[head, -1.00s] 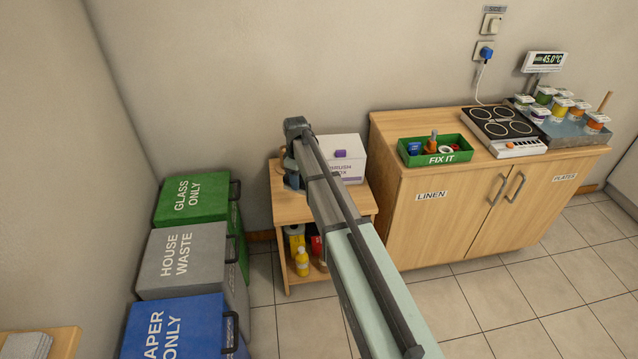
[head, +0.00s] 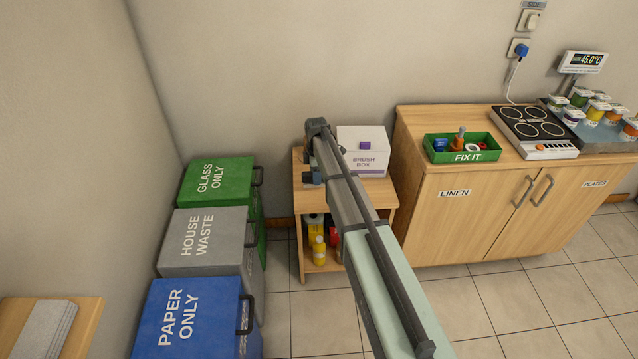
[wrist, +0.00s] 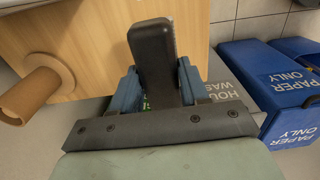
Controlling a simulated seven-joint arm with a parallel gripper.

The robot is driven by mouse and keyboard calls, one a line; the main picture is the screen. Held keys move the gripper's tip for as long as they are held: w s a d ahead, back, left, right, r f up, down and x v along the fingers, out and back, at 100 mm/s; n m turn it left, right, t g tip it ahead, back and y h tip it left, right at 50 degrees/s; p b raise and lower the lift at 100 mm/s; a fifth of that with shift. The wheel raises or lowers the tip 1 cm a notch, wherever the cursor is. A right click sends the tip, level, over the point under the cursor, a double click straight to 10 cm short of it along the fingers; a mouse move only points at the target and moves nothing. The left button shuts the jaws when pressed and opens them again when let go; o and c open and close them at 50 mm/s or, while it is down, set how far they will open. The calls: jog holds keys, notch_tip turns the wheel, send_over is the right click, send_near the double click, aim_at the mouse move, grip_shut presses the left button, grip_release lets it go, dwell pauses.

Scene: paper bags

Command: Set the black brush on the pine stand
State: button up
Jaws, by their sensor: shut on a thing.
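My gripper (wrist: 155,85) is shut on the black brush (wrist: 153,48), whose dark end stands up between the blue fingers in the wrist view. In the head view my arm hides the brush and most of the gripper (head: 312,178), which is over the left part of a small pine stand (head: 382,198). In the wrist view a pale wooden surface (wrist: 85,30) lies beyond the brush; I take it to be this stand. I cannot tell whether the brush touches it.
A white brush box (head: 375,162) stands on the stand; bottles (head: 319,250) sit on its lower shelf. A brown cylinder (wrist: 38,92) is left in the wrist view. Green, grey (head: 200,240) and blue bins stand left; a cupboard (head: 470,215) with a green tray (head: 465,155) stands right.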

jog(key=shift+f, duration=2.5)
jog(key=shift+f, duration=0.15)
jog(key=o, duration=0.9)
jog(key=shift+o, duration=0.2)
notch_tip(320, 180, up, 12)
jog(key=shift+r, duration=0.2)
